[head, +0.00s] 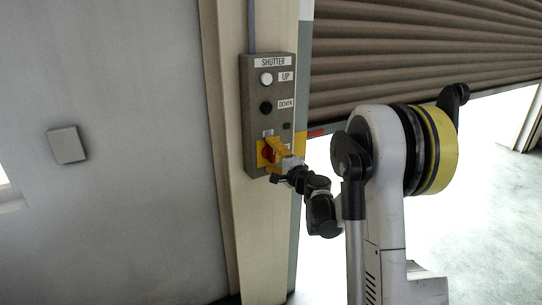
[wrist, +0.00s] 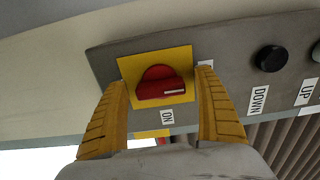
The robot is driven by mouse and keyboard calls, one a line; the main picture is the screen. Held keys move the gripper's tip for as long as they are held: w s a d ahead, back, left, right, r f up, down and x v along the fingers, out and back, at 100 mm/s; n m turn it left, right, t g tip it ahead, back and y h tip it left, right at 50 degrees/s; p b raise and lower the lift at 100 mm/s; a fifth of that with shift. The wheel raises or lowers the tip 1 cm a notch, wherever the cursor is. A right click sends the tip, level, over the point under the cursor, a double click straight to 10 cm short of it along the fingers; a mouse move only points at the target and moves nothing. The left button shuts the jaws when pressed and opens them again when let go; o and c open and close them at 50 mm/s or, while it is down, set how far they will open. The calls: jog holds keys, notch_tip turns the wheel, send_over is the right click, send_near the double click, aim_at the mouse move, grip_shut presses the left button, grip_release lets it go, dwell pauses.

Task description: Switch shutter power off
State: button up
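The grey shutter control box (head: 247,115) is mounted on a beige post. The red rotary power switch (head: 267,153) sits on a yellow plate near its bottom. In the wrist view the red switch (wrist: 160,82) shows a white mark on its lower right, and an ON label (wrist: 167,115) lies below it. My gripper (head: 279,149) is at the switch. In the wrist view my gripper (wrist: 162,78) is open, with one yellow finger on each side of the switch. I cannot tell whether the fingers touch the plate. Another label is partly hidden by the right finger.
The white UP button (head: 266,78) and black DOWN button (head: 266,108) are above the switch. The brown slatted shutter (head: 420,45) is partly raised at right. A small grey wall plate (head: 67,145) is at left.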

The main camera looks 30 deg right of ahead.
jog(key=s, duration=1.2)
jog(key=shift+d, duration=0.2)
jog(key=shift+a, duration=0.1)
jog(key=s+a+n+g+y, duration=0.25)
jog(key=s+a+n, duration=0.25)
jog(key=a, duration=0.5)
jog(key=s+a+n+g+y, duration=0.1)
jog(key=s+a+n+g, duration=0.35)
jog(key=a, duration=0.55)
jog(key=s+f+n+g+h, duration=0.2)
jog(key=s+n, duration=0.2)
jog(key=s, duration=0.5)
jog(key=s+a+f+n+g+h, duration=0.1)
jog(key=s+f+n+g+h, duration=0.1)
jog(key=s, duration=0.6)
jog(key=shift+s+a+f+n, duration=0.25)
jog(key=shift+s+f+n, duration=0.1)
jog(key=shift+f+n, duration=0.5)
jog(key=shift+r, duration=0.15)
